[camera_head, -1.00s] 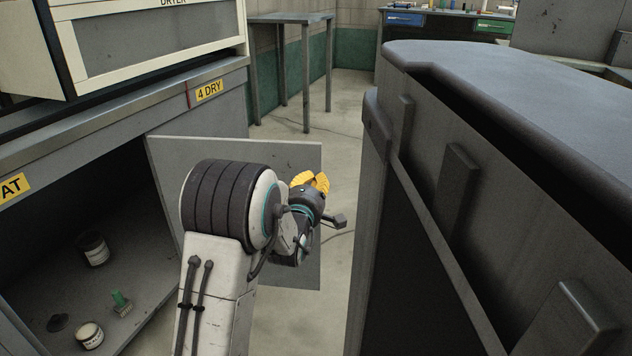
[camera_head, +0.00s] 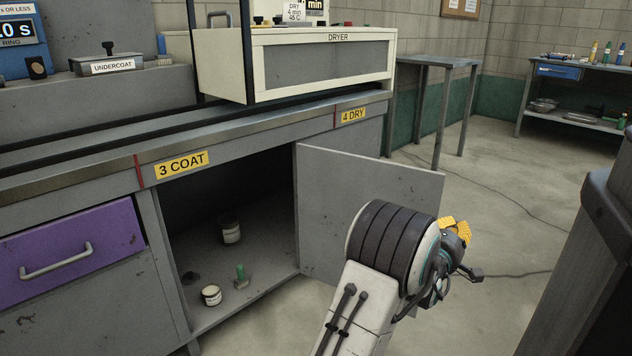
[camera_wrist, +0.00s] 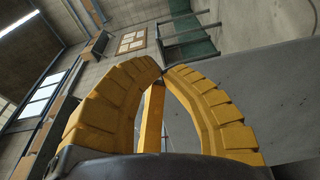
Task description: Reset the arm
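My arm stands in the lower right of the head view, folded, with its dark ribbed joint in front of the open cabinet door (camera_head: 365,190). My gripper (camera_head: 460,232) with its yellow fingers points away from the camera, partly hidden behind my own wrist. In the wrist view the two yellow fingers (camera_wrist: 162,70) curve inward and their tips meet. No object shows between them; there is a gap lower down between the fingers, with a yellow bar behind it.
The open cabinet (camera_head: 240,170) holds two jars (camera_head: 211,295) and a green-handled brush (camera_head: 241,276). A dryer (camera_head: 325,65) sits on the counter above. A grey table (camera_head: 440,62) stands behind the door. A dark grey unit (camera_head: 610,230) is close at right.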

